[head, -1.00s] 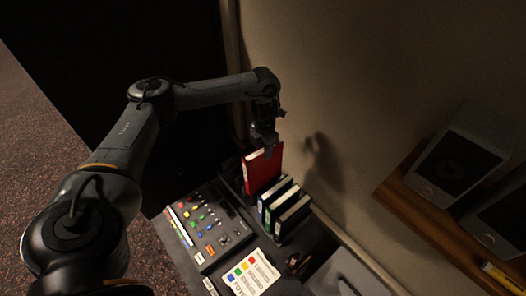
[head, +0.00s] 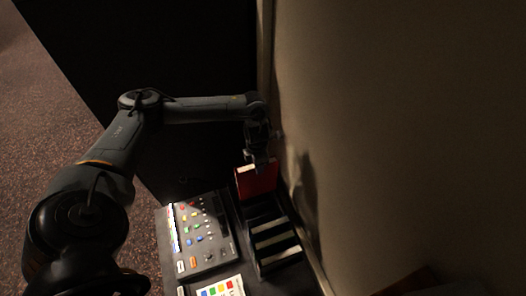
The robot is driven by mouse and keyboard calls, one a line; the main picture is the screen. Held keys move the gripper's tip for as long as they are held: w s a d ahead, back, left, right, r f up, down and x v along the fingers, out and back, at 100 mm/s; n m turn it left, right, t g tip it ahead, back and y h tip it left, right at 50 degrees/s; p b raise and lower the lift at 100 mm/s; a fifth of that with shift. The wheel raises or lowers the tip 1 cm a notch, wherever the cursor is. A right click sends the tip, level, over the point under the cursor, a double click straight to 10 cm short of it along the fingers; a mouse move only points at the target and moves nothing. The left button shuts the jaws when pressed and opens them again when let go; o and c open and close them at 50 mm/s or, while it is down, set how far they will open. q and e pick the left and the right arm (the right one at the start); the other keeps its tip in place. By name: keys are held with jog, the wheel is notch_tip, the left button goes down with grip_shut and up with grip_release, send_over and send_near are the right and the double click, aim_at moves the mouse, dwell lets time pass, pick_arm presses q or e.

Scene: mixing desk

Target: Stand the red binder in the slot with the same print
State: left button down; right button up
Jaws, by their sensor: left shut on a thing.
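The red binder (head: 257,182) is upright at the far end of the dark rack (head: 252,262). My left gripper (head: 259,165) comes down from above and is shut on the binder's top edge. The binder's lower edge meets the rack's far end in the picture; I cannot tell whether it is inside a slot or just above it. The prints on the binder and at the slots are too small or hidden to read. My right gripper is not in view.
Other binders (head: 271,240) stand in the rack, nearer than the red one. A mixing console (head: 204,235) with coloured buttons lies left of the rack. A card with coloured squares (head: 220,289) lies in front. The wall (head: 400,140) rises close on the right.

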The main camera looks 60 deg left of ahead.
aim_at(253, 186)
pick_arm(q)
jog(key=shift+s+f, duration=0.25)
jog(key=shift+s, duration=0.25)
jog(key=shift+s+f, duration=0.2)
jog(key=shift+s, duration=0.3)
jog(key=shift+s+f, duration=0.2)
jog(key=shift+f+b, duration=0.8)
jog(key=shift+f, duration=0.4)
jog(key=shift+f+b, duration=3.9)
jog(key=shift+f, duration=1.05)
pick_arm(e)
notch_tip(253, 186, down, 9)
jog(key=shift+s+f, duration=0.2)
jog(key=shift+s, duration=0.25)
pick_arm(q)
jog(key=shift+f, duration=0.3)
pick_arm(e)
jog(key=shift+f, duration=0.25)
pick_arm(q)
jog(key=c, duration=0.6)
grip_release()
jog(key=shift+c, duration=0.2)
